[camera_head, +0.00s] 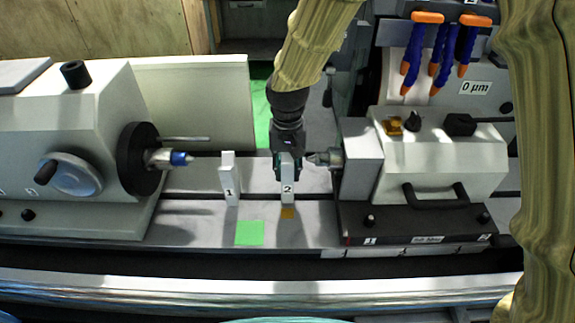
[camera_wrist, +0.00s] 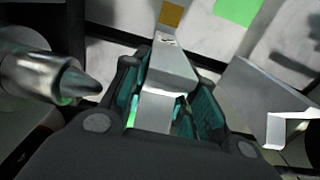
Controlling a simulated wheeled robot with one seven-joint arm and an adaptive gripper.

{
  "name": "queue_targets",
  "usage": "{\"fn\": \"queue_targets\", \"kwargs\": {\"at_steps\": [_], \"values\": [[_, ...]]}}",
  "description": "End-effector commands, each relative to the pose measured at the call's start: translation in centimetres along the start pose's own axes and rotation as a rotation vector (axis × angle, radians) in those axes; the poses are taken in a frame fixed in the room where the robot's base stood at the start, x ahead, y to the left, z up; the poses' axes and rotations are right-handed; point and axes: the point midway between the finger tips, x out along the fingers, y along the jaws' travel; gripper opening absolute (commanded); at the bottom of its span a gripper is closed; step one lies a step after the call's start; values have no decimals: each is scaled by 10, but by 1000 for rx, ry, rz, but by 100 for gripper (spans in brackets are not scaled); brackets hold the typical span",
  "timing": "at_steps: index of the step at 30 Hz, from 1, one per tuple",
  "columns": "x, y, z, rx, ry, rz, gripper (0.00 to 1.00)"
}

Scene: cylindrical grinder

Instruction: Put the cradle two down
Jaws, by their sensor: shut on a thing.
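Cradle two (camera_head: 288,190) is a narrow white upright block marked "2", at the centre of the head view. My gripper (camera_head: 286,168) points down and is shut on its upper part. In the wrist view the cradle (camera_wrist: 170,68) sits between the two teal-lined fingers of my gripper (camera_wrist: 168,108). Its foot is close to an orange patch (camera_head: 287,213) on the machine bed; I cannot tell if it touches the bed. Cradle one (camera_head: 229,182), marked "1", stands upright to the left, apart from my gripper.
The tailstock's pointed centre (camera_head: 318,158) is just right of my gripper; it is close in the wrist view (camera_wrist: 75,80). The headstock spindle (camera_head: 165,158) is at left. A green patch (camera_head: 249,233) lies on the bed's front.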

Motion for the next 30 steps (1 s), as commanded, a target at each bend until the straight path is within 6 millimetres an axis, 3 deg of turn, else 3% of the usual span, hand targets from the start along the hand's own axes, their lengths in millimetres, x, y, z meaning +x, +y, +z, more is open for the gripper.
{"fn": "queue_targets", "kwargs": {"at_steps": [17,18,21,30], "values": [[9,0,0,0,0,0,0],[10,0,0,0,-1,0,32],[10,0,0,0,-1,0,50],[9,0,0,0,0,0,50]]}}
